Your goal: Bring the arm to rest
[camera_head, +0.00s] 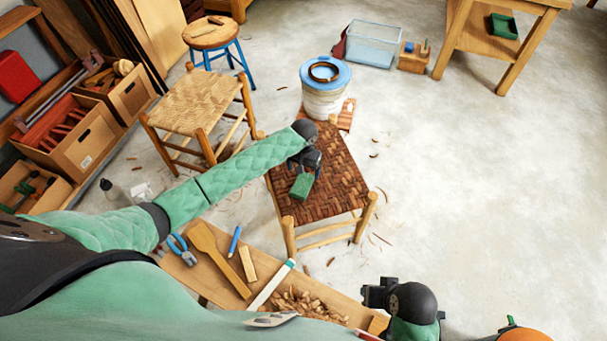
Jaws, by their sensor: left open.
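My left arm comes in from the left in a green padded sleeve and reaches over the stool with the dark woven bark seat (325,190). My left gripper (304,172) is open, over the left part of that seat. A small green block (302,187) shows right at its fingertips; I cannot tell whether it lies on the seat or touches the fingers. Part of my right arm shows at the bottom right, with a dark end (376,294) beside the bench; its jaws cannot be made out.
A wooden bench (340,301) with pliers, a mallet, a blue marker and shavings lies in front. A pale woven stool (195,100), a blue-legged stool (212,35) and a bucket (326,95) stand behind. Crates (78,150) line the left. The right floor is mostly clear.

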